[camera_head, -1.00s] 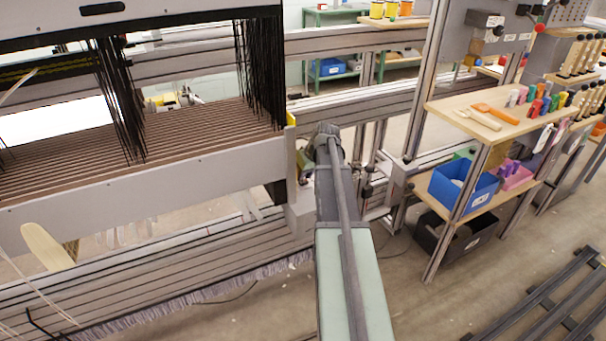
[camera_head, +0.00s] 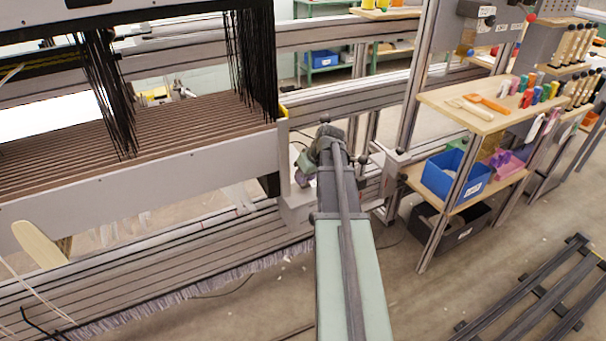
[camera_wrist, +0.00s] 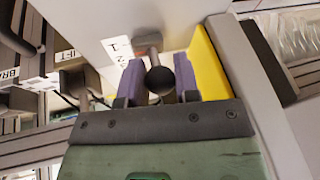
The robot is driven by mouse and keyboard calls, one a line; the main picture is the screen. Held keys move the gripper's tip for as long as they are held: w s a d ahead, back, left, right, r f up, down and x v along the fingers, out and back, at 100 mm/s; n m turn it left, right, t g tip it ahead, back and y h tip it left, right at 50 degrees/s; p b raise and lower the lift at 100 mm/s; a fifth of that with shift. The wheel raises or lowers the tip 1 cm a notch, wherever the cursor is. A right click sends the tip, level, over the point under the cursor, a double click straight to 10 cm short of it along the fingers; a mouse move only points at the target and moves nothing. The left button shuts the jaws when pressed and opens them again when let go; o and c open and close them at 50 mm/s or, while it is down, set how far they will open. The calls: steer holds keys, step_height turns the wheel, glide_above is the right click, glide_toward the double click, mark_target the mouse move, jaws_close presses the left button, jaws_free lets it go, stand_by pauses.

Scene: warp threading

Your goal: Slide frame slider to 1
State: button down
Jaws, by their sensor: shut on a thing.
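The frame slider's round black knob (camera_wrist: 160,80) shows in the wrist view, with a metal stem (camera_wrist: 148,47) running from it to a block on the pale panel. My gripper (camera_wrist: 158,76) is shut on the knob, with one purple finger pad on each side. A white label marked 1 (camera_wrist: 118,46) is on the panel just left of the stem; a second label below it is partly hidden by a finger. In the head view my gripper (camera_head: 306,166) is at the right end of the loom frame (camera_head: 150,150); the slider is too small to make out there.
A yellow part (camera_wrist: 210,62) stands close to the right of my gripper. A shelf (camera_head: 490,115) with tools and a blue bin (camera_head: 455,175) stands to the right in the head view.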

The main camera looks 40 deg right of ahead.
steer(key=c, duration=0.9)
jaws_free()
steer(key=shift+s, duration=0.2)
steer(key=shift+o, duration=0.2)
steer(key=p+v, duration=1)
steer(key=v, duration=0.1)
steer(key=shift+f, duration=0.1)
